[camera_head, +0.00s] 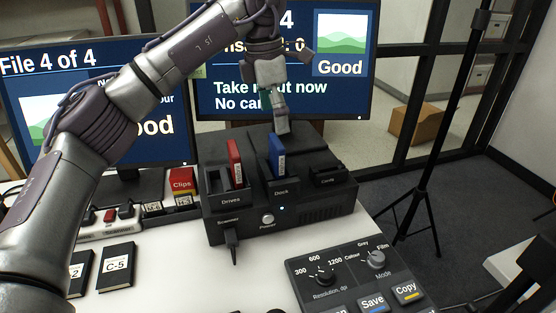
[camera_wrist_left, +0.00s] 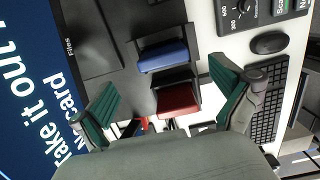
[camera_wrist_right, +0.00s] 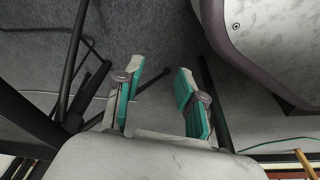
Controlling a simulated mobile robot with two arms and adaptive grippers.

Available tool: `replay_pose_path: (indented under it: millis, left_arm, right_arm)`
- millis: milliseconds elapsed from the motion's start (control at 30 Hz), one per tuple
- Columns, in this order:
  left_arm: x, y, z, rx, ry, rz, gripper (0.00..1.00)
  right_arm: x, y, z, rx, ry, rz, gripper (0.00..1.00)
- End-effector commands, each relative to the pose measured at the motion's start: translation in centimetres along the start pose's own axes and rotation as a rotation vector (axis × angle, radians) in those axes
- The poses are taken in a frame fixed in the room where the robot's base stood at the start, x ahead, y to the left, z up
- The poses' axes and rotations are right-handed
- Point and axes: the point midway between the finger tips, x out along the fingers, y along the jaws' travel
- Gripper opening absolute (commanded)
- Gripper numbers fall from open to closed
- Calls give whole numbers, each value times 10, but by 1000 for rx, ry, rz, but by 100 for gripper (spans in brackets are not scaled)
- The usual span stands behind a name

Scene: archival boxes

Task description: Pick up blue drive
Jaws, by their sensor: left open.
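The blue drive (camera_head: 277,155) stands upright in the slot marked Dock on the black station (camera_head: 285,222). It also shows in the left wrist view (camera_wrist_left: 163,56). A red drive (camera_head: 234,161) stands to its left in the Drives bay and shows below the blue one in the left wrist view (camera_wrist_left: 177,100). My left gripper (camera_head: 281,122) is above the blue drive, pointing down. In the left wrist view its fingers (camera_wrist_left: 165,76) are spread apart and empty. My right gripper (camera_wrist_right: 160,70) is open and empty over the dark floor, away from the station.
Two monitors (camera_head: 228,102) stand behind the station. A control panel with knobs (camera_head: 352,275) is in front at the right. Black labelled cases (camera_head: 116,268) and a red Clips box (camera_head: 182,181) lie left. A black tripod (camera_head: 420,195) stands on the floor at right.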

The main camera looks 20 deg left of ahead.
Motion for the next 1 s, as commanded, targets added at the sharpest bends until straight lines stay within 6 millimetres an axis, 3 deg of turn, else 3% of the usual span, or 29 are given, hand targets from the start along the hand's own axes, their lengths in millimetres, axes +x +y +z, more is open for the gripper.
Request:
replay_pose_path:
  millis: [100, 367, 700, 1000]
  left_arm:
    - [25, 0, -1, 1, 2, -2, 100]
    - [46, -1, -1, 0, 1, -1, 100]
    - [90, -5, -5, 1, 0, -2, 100]
    - [94, -5, -5, 1, -1, 0, 100]
  right_arm:
    - [-7, 1, -8, 1, 8, 1, 39]
    - [-16, 1, -15, 2, 12, 2, 39]
    - [-34, 2, -29, 5, 25, 3, 39]
    - [-36, 2, -31, 5, 26, 4, 39]
